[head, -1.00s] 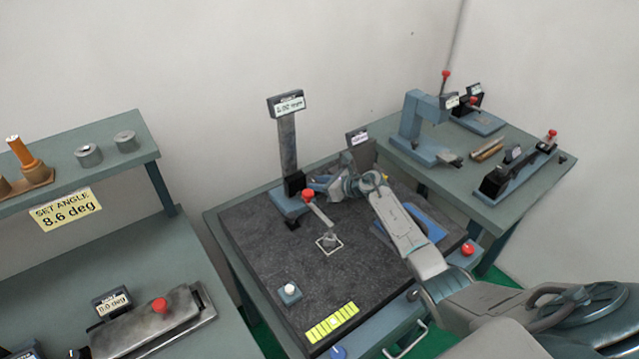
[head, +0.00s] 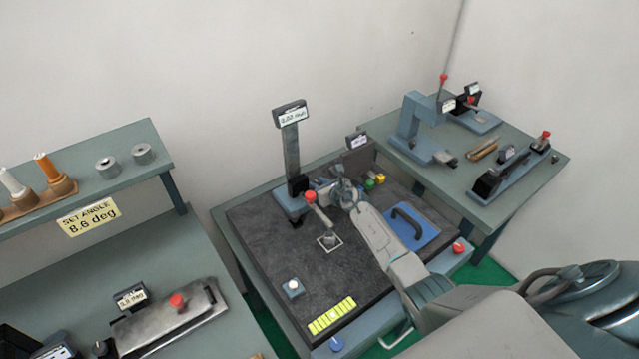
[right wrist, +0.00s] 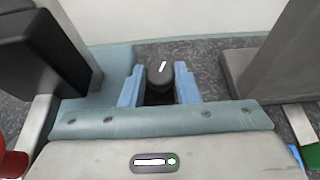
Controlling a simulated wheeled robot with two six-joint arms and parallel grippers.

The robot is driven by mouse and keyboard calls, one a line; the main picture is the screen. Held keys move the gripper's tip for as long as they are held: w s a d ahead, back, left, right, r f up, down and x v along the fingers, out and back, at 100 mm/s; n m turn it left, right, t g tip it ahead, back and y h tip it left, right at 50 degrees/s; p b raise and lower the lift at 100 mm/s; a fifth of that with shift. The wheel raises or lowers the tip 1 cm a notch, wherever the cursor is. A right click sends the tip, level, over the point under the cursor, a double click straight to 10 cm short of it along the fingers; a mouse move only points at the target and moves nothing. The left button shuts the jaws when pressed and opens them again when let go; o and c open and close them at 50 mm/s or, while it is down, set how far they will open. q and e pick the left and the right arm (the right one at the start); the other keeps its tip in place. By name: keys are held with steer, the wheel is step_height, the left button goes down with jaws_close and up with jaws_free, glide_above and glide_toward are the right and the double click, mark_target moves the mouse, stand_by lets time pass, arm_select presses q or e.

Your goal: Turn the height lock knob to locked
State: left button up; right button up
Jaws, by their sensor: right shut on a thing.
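The height lock knob (right wrist: 160,76) is a black round knob with a white line on its top. In the right wrist view the line points away from me, tilted slightly right. My right gripper (right wrist: 159,88) is shut on the knob, with one blue finger on each side. In the head view my right gripper (head: 322,191) is at the foot of the height gauge column (head: 290,152), and I cannot make out the knob there. The gauge's display (head: 291,115) tops the column; its reading is too blurred to be sure of. My left gripper is not in view.
A red-knobbed lever (head: 319,208) stands in front of the gripper on the dark plate (head: 260,245). A grey block (right wrist: 262,72) is close right of the fingers in the wrist view, and a black part (right wrist: 45,55) close left. A blue pad (head: 428,231) with a handle lies right.

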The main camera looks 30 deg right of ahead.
steer(key=o, duration=0.7)
steer(key=shift+c, duration=0.2)
steer(key=shift+s, duration=0.1)
steer(key=shift+s+d+r, duration=0.1)
steer(key=shift+s+r, duration=0.05)
steer(key=shift+s, duration=0.4)
steer(key=v, duration=0.9)
steer(key=shift+s+r, duration=0.15)
steer(key=shift+s, duration=0.1)
